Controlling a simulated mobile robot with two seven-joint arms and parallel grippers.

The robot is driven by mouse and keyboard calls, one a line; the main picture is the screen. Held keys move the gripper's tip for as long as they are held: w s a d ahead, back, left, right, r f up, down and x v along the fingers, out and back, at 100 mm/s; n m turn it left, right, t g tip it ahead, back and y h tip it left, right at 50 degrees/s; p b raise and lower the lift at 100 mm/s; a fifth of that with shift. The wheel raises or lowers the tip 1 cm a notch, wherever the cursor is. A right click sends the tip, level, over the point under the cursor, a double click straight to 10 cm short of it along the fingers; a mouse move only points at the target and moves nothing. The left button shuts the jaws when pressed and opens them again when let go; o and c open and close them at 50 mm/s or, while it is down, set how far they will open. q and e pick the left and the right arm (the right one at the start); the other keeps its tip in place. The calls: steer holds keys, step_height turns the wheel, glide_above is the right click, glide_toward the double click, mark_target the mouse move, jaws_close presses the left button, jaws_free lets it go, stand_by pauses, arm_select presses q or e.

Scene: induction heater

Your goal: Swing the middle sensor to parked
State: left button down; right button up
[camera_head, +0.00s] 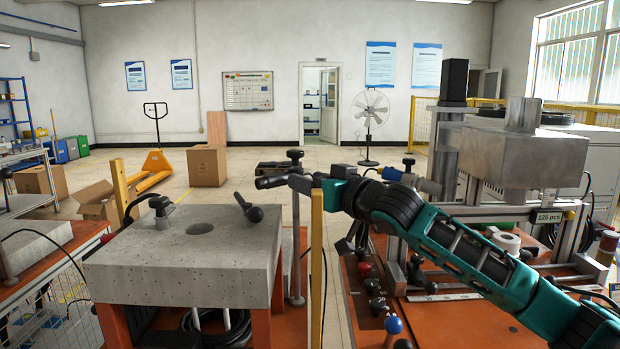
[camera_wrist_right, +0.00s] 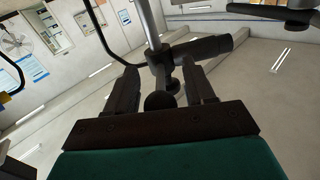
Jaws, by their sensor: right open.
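The middle sensor (camera_head: 272,181) is a dark cylinder on an upright metal post (camera_head: 296,235) at the right edge of the left concrete block. It points left, over the block's back right corner. In the right wrist view the sensor (camera_wrist_right: 200,48) lies across the post (camera_wrist_right: 151,25), just beyond my fingertips. My right gripper (camera_head: 312,183) is open beside the post. In the wrist view its two fingers (camera_wrist_right: 163,92) stand either side of a black ball knob (camera_wrist_right: 160,101), with gaps visible on both sides. My left gripper is not in view.
The concrete block (camera_head: 180,275) carries black fittings and a round hole. A yellow upright (camera_head: 317,265) stands close below my right gripper. Right of it, an orange bench holds knobs, a blue-topped lever (camera_head: 393,326) and a large metal block (camera_head: 515,150). A black cable hangs near the post.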

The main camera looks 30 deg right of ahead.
steer(key=shift+w, duration=0.25)
steer(key=shift+c, duration=0.2)
jaws_close()
stand_by(0.4)
